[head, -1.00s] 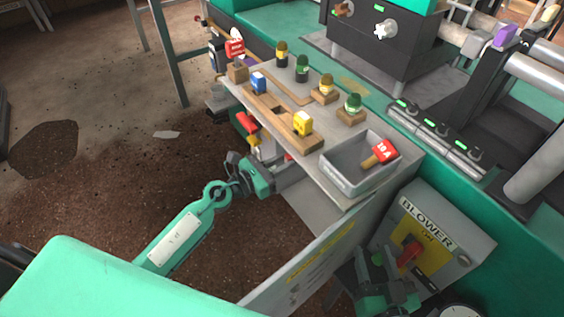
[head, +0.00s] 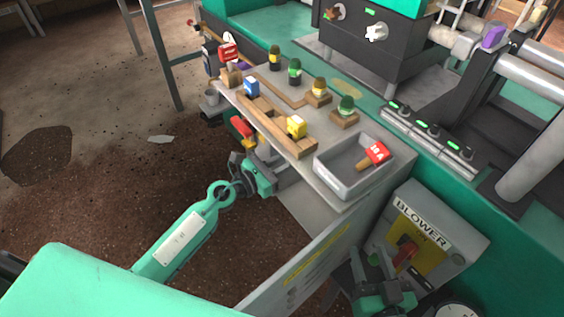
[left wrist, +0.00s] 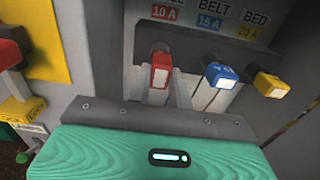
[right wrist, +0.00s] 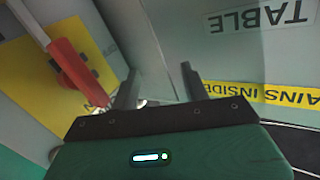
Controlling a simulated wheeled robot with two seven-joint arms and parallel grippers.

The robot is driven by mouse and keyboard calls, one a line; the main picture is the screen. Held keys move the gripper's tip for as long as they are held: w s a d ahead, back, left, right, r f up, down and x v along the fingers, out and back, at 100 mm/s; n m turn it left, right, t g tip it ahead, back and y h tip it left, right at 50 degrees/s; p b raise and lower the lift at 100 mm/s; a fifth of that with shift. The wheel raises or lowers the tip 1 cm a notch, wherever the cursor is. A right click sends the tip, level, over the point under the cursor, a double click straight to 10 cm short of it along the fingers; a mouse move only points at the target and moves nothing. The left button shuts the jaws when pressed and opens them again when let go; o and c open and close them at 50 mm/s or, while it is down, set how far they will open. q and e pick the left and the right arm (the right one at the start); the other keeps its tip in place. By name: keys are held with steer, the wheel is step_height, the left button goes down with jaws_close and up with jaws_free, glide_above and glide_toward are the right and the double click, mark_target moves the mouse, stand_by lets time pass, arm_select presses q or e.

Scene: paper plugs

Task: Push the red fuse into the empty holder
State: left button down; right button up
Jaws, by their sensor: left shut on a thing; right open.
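In the left wrist view the red fuse (left wrist: 160,72) is between my left gripper's fingers (left wrist: 165,78), below a 10 A label. My left gripper (head: 264,174) is shut on it, at the panel below the shelf in the head view. The holder behind the red fuse is hidden, so I cannot tell how deep it sits. To its right are the blue fuse (left wrist: 221,75) under BELT 15 A and the yellow fuse (left wrist: 269,85) under BED 20 A. My right gripper (right wrist: 158,90) is open and empty; in the head view it (head: 378,275) is beside the blower box.
A grey tray (head: 330,181) with a red-headed plug (head: 377,153) stands on the shelf, near a wooden rack (head: 270,120) and several plugs. A blower box (head: 440,235) with a red handle (right wrist: 75,70) is close to my right gripper. Another red handle (left wrist: 8,50) is left of my left gripper.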

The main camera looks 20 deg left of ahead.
arm_select(q)
steer(key=shift+w+d, duration=0.45)
steer(key=shift+w, duration=0.1)
steer(key=c, duration=1.2)
jaws_free()
steer(key=shift+s+a, duration=0.1)
steer(key=shift+a, duration=0.05)
steer(key=b+v, duration=0.1)
steer(key=v, duration=0.4)
steer(key=shift+s, duration=0.1)
